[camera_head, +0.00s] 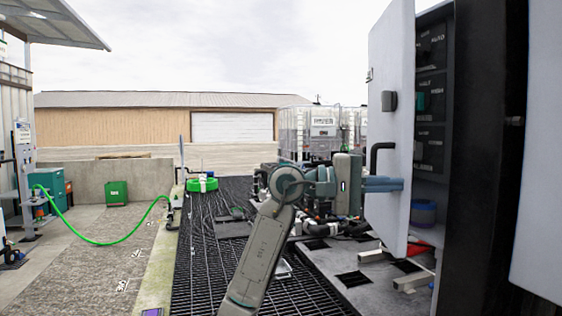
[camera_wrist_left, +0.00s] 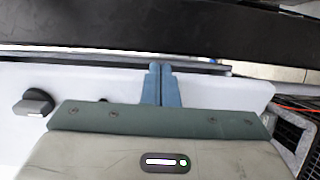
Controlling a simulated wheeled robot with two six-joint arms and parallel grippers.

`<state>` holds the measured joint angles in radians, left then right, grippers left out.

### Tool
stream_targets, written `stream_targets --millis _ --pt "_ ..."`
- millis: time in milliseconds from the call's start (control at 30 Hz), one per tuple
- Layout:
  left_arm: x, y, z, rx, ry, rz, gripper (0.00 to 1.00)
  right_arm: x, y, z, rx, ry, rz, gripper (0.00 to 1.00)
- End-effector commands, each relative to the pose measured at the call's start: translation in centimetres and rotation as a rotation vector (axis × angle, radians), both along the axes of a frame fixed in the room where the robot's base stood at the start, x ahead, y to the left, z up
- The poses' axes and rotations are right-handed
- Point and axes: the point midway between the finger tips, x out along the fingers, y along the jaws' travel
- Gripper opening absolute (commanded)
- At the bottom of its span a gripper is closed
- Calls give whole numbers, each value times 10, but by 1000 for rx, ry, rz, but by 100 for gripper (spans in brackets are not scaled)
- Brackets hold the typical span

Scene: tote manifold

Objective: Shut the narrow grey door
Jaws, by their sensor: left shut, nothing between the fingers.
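The narrow grey door (camera_head: 392,60) stands open at the right of the head view, hinged on a dark cabinet. A small grey latch (camera_head: 389,101) is on its outer face. My left gripper (camera_head: 402,184) is shut and empty, its blue fingertips at the door's outer face below the latch. Contact is not certain. In the left wrist view the shut blue fingers (camera_wrist_left: 161,84) overlap the pale door (camera_wrist_left: 215,92), with the latch (camera_wrist_left: 36,103) to the left. My right gripper is out of view.
Dark switch panels (camera_head: 431,95) and a blue round item (camera_head: 423,211) show inside the cabinet (camera_head: 487,150). Another pale panel (camera_head: 542,150) is at the far right. Pipes and fittings (camera_head: 318,222) lie behind my arm. Grating (camera_head: 205,260) covers the floor to the left.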

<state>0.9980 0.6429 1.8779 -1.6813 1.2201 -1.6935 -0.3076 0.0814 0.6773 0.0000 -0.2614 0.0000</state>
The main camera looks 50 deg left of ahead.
Motion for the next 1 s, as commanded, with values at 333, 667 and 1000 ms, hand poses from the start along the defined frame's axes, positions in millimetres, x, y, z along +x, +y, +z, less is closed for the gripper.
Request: stream_targets --millis 333,667,1000 --pt "38 -39 2 -3 2 -2 0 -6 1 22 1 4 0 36" --pt "52 -51 0 -1 1 -1 0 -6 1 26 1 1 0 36" --pt "53 -51 0 1 1 0 0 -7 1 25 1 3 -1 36"
